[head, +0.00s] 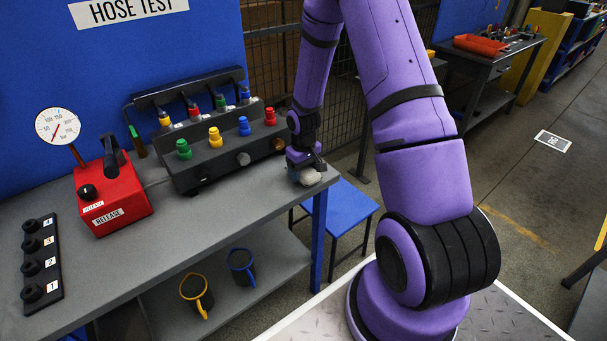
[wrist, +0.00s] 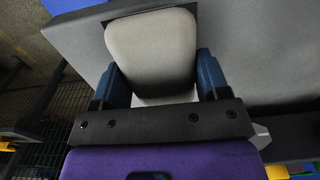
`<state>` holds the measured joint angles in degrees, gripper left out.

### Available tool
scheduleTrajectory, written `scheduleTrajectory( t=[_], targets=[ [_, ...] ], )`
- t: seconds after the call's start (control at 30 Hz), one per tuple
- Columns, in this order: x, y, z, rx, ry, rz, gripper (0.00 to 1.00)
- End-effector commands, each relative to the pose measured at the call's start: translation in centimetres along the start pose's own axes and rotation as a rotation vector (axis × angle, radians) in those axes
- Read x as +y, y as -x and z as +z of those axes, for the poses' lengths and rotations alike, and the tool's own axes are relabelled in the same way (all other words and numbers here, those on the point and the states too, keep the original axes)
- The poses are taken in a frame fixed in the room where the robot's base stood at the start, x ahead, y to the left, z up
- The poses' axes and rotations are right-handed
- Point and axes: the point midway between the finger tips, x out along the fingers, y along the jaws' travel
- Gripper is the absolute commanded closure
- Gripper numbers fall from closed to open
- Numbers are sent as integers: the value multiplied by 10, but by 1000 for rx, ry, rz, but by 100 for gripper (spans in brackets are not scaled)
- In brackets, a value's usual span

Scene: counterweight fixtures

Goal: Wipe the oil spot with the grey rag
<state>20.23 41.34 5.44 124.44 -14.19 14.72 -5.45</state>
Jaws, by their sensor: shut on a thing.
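My gripper (head: 306,167) is at the right end of the grey bench top, pointing down. It is shut on the grey rag (head: 310,178), a pale, rounded pad. In the wrist view the rag (wrist: 150,48) fills the space between the two blue-grey fingers, over the bench top near its edge. The rag is at or very close to the surface; I cannot tell whether it presses on it. No oil spot shows in either view; the rag and gripper hide part of the bench top there.
The bench top (head: 235,198) is bare in front of a black fixture (head: 215,155) with coloured knobs. A red pump (head: 112,195) with a gauge stands left, beside a numbered black strip (head: 42,258). A blue stool (head: 340,210) is right.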

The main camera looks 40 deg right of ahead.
Motion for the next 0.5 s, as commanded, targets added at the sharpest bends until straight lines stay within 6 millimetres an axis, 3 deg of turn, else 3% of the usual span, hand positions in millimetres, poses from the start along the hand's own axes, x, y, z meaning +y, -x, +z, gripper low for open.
scheduleTrajectory(
  t=[0.5],
  targets=[
    [0,40,0,0,0,0,50]
  ],
)
